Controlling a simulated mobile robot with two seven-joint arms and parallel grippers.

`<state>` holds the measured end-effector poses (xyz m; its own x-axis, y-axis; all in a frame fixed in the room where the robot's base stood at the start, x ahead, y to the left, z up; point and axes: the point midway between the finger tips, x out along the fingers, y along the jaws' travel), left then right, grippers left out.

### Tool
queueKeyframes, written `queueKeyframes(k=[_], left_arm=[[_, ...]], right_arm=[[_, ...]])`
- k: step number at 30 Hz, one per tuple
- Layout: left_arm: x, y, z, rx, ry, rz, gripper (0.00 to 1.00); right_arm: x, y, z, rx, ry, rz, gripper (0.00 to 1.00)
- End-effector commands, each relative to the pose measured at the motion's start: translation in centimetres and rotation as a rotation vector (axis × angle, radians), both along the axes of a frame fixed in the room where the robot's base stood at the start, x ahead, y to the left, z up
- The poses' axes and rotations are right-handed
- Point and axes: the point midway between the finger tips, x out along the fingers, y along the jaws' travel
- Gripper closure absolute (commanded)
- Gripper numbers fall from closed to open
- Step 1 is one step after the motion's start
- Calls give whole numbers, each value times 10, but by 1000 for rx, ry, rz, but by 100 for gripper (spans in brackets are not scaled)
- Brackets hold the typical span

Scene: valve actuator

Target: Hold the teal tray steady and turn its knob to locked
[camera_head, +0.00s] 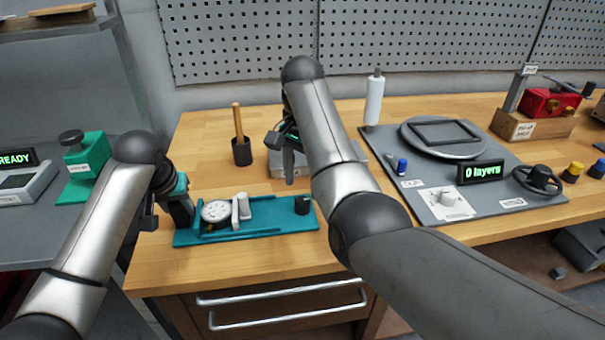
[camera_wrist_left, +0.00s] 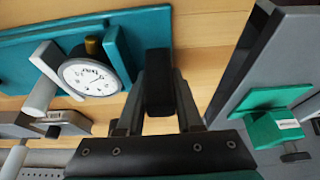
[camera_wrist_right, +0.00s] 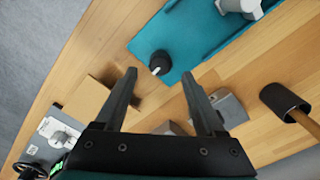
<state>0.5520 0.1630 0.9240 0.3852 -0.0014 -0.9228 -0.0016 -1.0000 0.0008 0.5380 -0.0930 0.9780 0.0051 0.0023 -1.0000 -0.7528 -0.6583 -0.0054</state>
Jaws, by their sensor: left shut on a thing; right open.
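The teal tray (camera_head: 270,226) lies flat on the wooden bench and carries a round white dial gauge (camera_head: 216,210) and a pale grey lever part. Its black knob (camera_head: 302,205) stands at the right end; a white mark on the knob (camera_wrist_right: 159,63) shows in the right wrist view. My left gripper (camera_wrist_left: 160,85) is shut on a black block at the tray's left end, probably its handle. My right gripper (camera_head: 290,178) is open and empty, above and behind the knob. In the right wrist view the knob appears between the fingertips (camera_wrist_right: 160,78), apart from them.
A dark cup (camera_head: 241,152) with a wooden handle in it stands behind the tray. A grey box (camera_head: 283,166) sits behind the right gripper. A grey panel (camera_head: 420,195) with a dial, a handwheel and a "0 layers" display lies to the right.

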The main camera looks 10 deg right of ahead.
Motion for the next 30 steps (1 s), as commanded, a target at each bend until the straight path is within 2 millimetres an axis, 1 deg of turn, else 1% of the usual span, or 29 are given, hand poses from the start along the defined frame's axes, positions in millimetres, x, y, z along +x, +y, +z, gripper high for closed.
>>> queueKeyframes(k=[1, 10, 17, 30], left_arm=[[-4, 0, -7, 2, 17, 0, 100], [-4, 0, -7, 2, 17, 0, 100], [-4, 0, -7, 2, 17, 0, 100], [-4, 0, -7, 2, 17, 0, 100]], right_arm=[[1, 1, 6, 4, -5, 0, 29], [2, 1, 22, 6, -10, 0, 29], [0, 0, 25, 1, -2, 0, 29], [-1, 0, 26, 0, 0, 0, 29]])
